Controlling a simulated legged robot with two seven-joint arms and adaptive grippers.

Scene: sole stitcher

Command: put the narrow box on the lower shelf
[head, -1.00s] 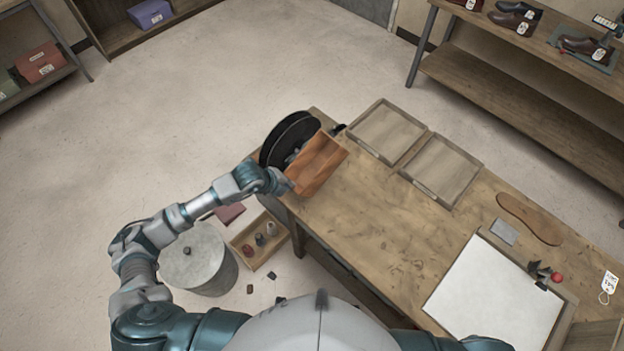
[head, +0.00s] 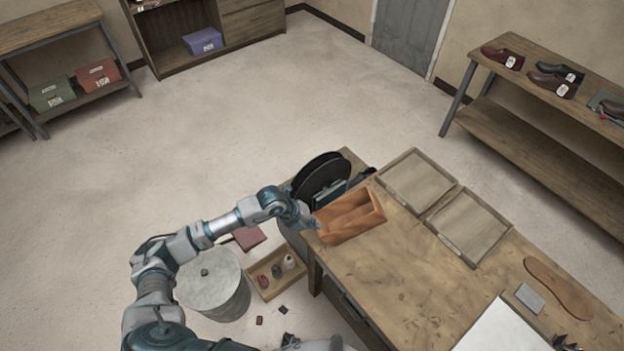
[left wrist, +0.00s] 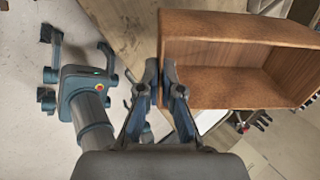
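In the left wrist view the fingers (left wrist: 161,82) are closed on the end wall of the box (left wrist: 235,87), one on each side. Whether its underside touches the bench is hidden. Lower shelves show under the left rack (head: 92,88) and the right bench (head: 540,150). My right gripper is not in view.
The black reel (head: 320,178) stands close behind the box, and two shallow trays (head: 418,182) lie to its right. Green and red boxes (head: 52,94) occupy the left rack's lower level. The right bench's lower shelf looks bare. A grey drum (head: 213,290) stands on the floor.

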